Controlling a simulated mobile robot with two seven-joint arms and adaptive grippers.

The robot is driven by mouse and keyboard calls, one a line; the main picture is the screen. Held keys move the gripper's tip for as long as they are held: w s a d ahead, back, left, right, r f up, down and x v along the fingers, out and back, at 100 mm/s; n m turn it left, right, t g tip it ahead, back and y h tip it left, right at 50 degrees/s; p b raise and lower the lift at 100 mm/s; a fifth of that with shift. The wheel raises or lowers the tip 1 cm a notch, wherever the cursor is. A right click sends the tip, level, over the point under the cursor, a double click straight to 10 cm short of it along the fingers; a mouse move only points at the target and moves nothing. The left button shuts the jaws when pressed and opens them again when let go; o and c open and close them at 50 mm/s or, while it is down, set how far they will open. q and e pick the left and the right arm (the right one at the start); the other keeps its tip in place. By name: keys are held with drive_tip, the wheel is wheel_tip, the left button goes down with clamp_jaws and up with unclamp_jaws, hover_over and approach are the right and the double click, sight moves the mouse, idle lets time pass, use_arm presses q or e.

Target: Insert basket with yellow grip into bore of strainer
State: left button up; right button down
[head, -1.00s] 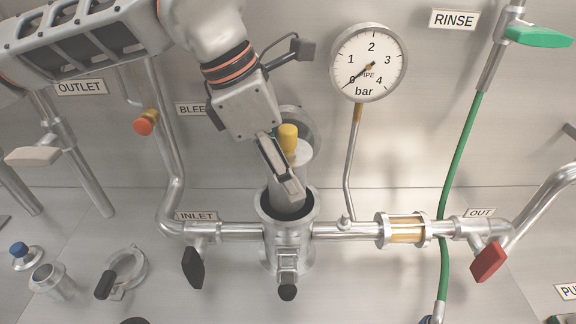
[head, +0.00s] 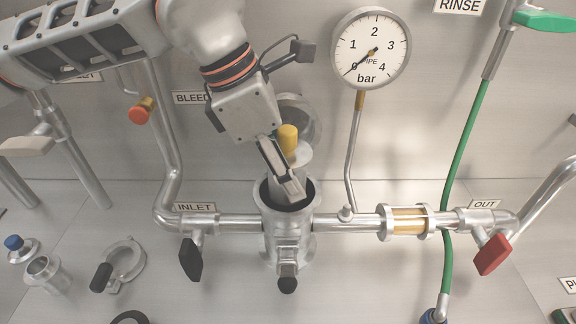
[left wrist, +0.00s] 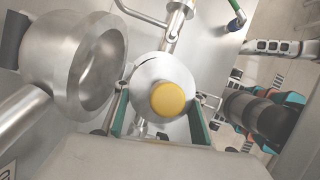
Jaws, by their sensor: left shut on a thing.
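The basket's yellow grip (head: 288,138) stands above its round pale top, held by my left gripper (head: 287,178). In the left wrist view the yellow grip (left wrist: 168,99) sits centred on the grey disc of the basket (left wrist: 150,72), between the two fingers. The strainer (head: 288,236) stands upright in the pipe line with its dark bore open at the top. The fingertips and basket are at the mouth of the bore. The basket's lower end is hidden by the finger and the rim, so its depth cannot be told. My right gripper is not in view.
An open round metal part (left wrist: 85,70) stands close behind the strainer, beside my left gripper. A gauge (head: 371,48) is at right behind. A black-handled inlet valve (head: 191,259) and a sight glass (head: 408,222) flank the strainer. A loose clamp (head: 120,266) lies at left.

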use_arm(q)
drive_tip(key=shift+f+b, duration=0.3)
drive_tip(key=shift+f, duration=0.35)
drive_tip(key=o, duration=1.3)
drive_tip(key=v, duration=1.2)
